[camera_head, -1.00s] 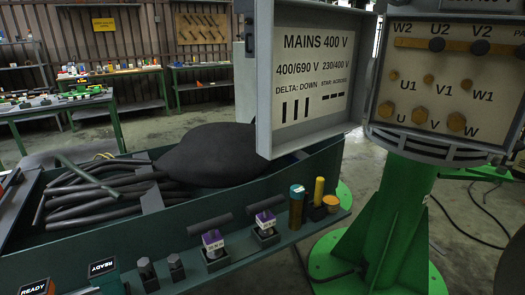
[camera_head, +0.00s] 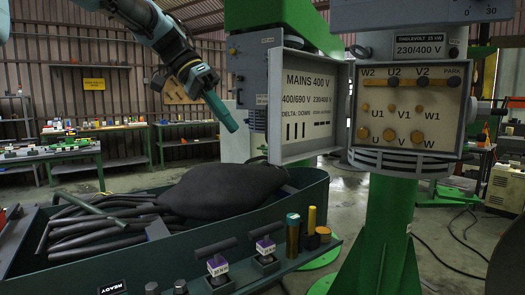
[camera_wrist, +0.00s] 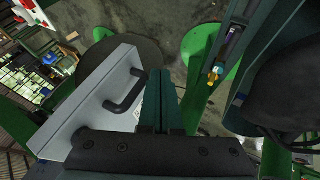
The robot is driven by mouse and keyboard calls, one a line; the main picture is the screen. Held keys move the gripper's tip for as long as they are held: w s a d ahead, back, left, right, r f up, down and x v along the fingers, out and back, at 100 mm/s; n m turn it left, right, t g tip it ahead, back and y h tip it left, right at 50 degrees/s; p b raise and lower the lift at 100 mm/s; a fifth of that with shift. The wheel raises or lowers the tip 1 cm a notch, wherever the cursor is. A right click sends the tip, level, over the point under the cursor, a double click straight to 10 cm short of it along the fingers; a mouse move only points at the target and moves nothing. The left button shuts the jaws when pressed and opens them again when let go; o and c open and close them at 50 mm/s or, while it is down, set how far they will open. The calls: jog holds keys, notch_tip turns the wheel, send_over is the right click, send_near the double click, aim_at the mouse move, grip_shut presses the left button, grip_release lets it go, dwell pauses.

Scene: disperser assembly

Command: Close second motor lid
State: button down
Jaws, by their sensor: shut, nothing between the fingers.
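The motor lid (camera_head: 305,145) is a grey panel marked "MAINS 400 V". It stands swung open to the left of the terminal box (camera_head: 476,90), whose labelled terminals are exposed. In the wrist view, the back of a grey lid (camera_wrist: 92,112) shows with a dark bar handle (camera_wrist: 128,92). My gripper (camera_head: 234,125) is shut and empty, pointing down to the left of the lid, with a gap between them in the head view. In the wrist view, my closed fingers (camera_wrist: 168,85) are just right of the handle; contact cannot be told.
A green trough (camera_head: 75,250) with dark rods and a black bag (camera_head: 225,188) lies below my gripper. Small parts stand along its front shelf. A grey box on another green machine (camera_head: 253,85) is behind the lid. Workbenches line the back wall.

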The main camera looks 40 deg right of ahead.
jog(key=s+d+f+p, duration=0.2)
jog(key=s+d+f, duration=0.1)
jog(key=s+f, duration=0.2)
jog(key=shift+s+f, duration=0.3)
jog(key=shift+s, duration=0.6)
